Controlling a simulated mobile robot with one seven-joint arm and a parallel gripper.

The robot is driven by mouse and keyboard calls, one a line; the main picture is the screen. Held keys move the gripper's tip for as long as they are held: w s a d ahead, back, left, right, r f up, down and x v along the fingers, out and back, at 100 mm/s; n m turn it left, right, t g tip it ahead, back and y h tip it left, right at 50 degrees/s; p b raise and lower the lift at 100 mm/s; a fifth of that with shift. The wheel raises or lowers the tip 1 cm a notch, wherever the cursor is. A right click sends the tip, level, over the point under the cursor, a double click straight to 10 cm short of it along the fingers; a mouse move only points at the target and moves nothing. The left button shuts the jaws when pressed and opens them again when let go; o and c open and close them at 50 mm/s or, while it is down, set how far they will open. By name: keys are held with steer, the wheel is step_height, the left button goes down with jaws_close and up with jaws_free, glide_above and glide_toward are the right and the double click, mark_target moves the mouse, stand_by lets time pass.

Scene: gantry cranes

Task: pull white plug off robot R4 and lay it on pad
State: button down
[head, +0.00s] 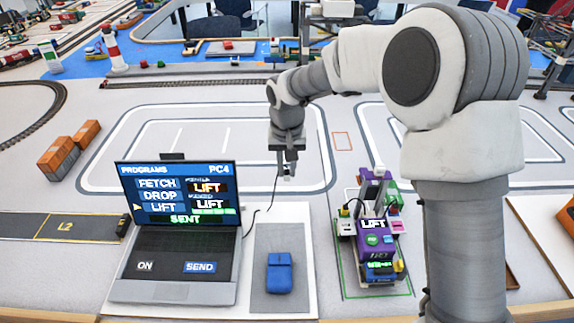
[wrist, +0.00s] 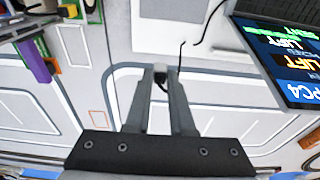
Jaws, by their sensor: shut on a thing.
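My gripper (head: 287,169) is shut on the white plug, above the white floor between the laptop and the purple robot. The plug (wrist: 160,68) shows as a small pale block between the fingertips (wrist: 160,80) in the wrist view. A thin black cable (head: 273,193) hangs below the gripper and runs toward the laptop. The purple robot (head: 372,240), with a LIFT screen, stands in a green outlined bay to the right, apart from the gripper; I cannot read R4 on it. A grey pad (head: 262,240) lies beside the laptop; whether it is the task's pad is unclear.
A blue mouse (head: 280,273) sits on the grey pad's lower part. The open laptop (head: 180,230) shows LIFT and SENT. Orange containers (head: 68,150) stand at the left. An orange outlined rectangle (head: 342,141) is on the floor, and the floor around it is clear.

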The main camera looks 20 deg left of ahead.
steer(key=shift+f+b, duration=4.15)
steer(key=shift+f, duration=2.2)
steer(key=shift+f+b, duration=0.4)
steer(key=shift+f, duration=0.25)
steer(key=c, duration=0.7)
jaws_free()
steer(key=shift+r, duration=0.1)
step_height(320, 180, up, 17)
steer(key=s+p, duration=0.2)
steer(key=p, duration=0.1)
steer(key=shift+d+r+p, duration=0.2)
steer(key=shift+d+p, duration=0.15)
steer(key=s+d+r+m+t+p, duration=0.1)
steer(key=s+d+r+p, duration=0.1)
steer(key=s+d+r, duration=0.35)
steer(key=s+d+r+t+p, duration=0.1)
steer(key=s+d+r+p, duration=0.2)
steer(key=d+r, duration=0.5)
steer(key=s+d+r+m+t+p, duration=0.15)
steer(key=s+d+r, duration=0.3)
steer(key=d, duration=0.55)
steer(key=s+d+p, duration=0.3)
steer(key=s+d, duration=0.2)
steer(key=s, duration=0.3)
steer(key=shift+s+f+m+t, duration=0.15)
steer(key=shift+s+m+t, duration=0.2)
